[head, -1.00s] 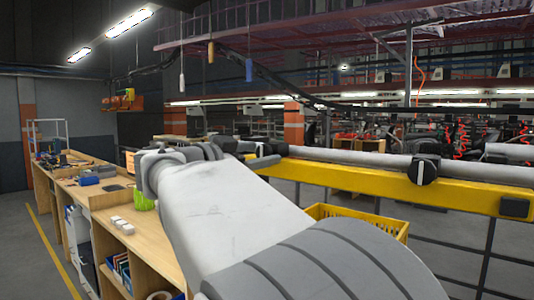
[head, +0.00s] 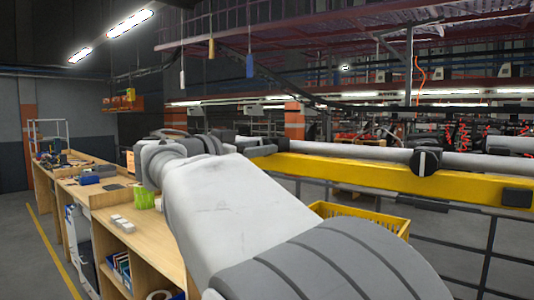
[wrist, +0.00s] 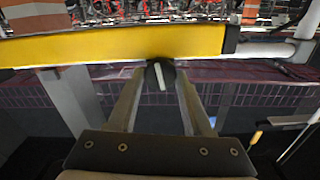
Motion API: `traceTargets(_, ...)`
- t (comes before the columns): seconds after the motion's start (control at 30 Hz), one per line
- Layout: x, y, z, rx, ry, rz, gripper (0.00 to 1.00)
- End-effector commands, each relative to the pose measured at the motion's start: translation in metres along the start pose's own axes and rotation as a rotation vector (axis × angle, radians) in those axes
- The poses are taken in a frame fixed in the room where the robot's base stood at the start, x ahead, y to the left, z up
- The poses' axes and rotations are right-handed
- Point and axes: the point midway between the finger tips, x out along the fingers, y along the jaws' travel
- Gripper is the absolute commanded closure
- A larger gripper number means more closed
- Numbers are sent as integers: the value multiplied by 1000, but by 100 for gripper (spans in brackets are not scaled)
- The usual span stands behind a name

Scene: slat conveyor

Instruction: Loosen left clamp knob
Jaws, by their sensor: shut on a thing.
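The clamp knob (wrist: 160,76) is round and black with a white line across its face, which leans slightly from upright. It sits at the lower edge of the yellow rail in the wrist view. My gripper (wrist: 162,72) has one finger on each side of this knob and is shut on it; the fingertips partly cover its sides. In the head view my own arm hides most of the gripper. Another black clamp knob (head: 425,161), with an upright white line, sits farther right on the rail.
The yellow rail (head: 370,174) runs across the right side, with a grey pipe above it. A yellow crate (head: 385,222) stands below. A wooden bench (head: 125,237) with small items runs along the left. Floor is clear at far left.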

Motion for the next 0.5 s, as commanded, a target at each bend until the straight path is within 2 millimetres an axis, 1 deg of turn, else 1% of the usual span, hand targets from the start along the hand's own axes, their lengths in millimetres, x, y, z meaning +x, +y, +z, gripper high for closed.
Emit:
traceTargets(0.03,0,1,3,-35,0,1,100)
traceTargets(0.5,0,-1,2,-478,0,1,100)
